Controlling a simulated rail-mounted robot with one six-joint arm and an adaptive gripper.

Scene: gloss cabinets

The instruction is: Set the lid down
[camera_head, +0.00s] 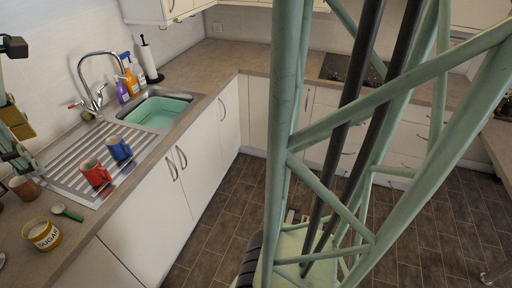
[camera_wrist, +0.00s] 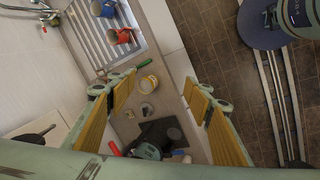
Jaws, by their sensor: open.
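The yellow sugar tub (camera_head: 42,234) stands upright on the counter by the sink, and its pale top shows. It also shows in the wrist view (camera_wrist: 148,84). A small greyish round piece (camera_wrist: 147,110) lies on the counter beside the tub; it may be the lid, but I cannot tell for sure. My gripper (camera_wrist: 159,84) is open above the counter, its yellow-padded fingers wide apart with nothing seen held between them. In the head view, part of my arm and gripper shows at the left edge.
A green-handled scoop (camera_head: 67,212) lies by the tub. A dark flat object (camera_wrist: 163,133) lies on the counter.

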